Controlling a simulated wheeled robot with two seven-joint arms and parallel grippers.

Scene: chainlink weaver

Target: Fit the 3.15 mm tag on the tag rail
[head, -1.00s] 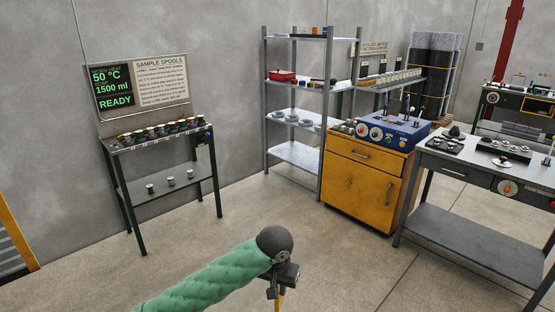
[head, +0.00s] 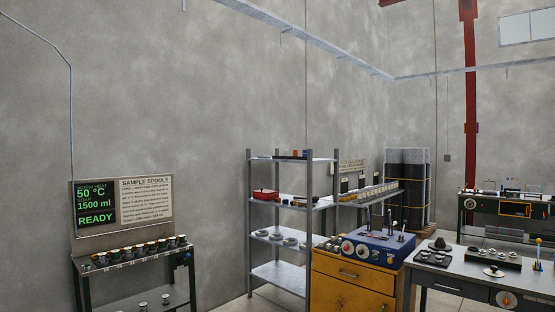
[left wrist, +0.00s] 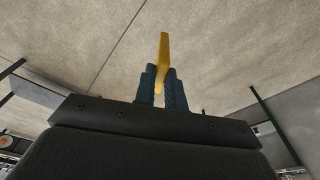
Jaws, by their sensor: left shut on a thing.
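In the left wrist view my left gripper (left wrist: 158,84) is shut on a thin yellow strip (left wrist: 163,50). The strip stands out past the fingertips, with bare floor behind it. No marking on it can be read, so I cannot tell whether it is the 3.15 mm tag. The head view shows neither gripper. I cannot pick out the tag rail with certainty. A far bench (head: 378,197) carries a row of small items below a sign (head: 352,166), too small to read.
A sample-spool stand (head: 95,267) with spools is at left. A grey shelf rack (head: 308,225) stands mid-view, beside a yellow cabinet (head: 350,292) bearing a blue machine (head: 372,248). A grey workbench (head: 450,271) is at right. Dark rolls (head: 407,185) stand behind.

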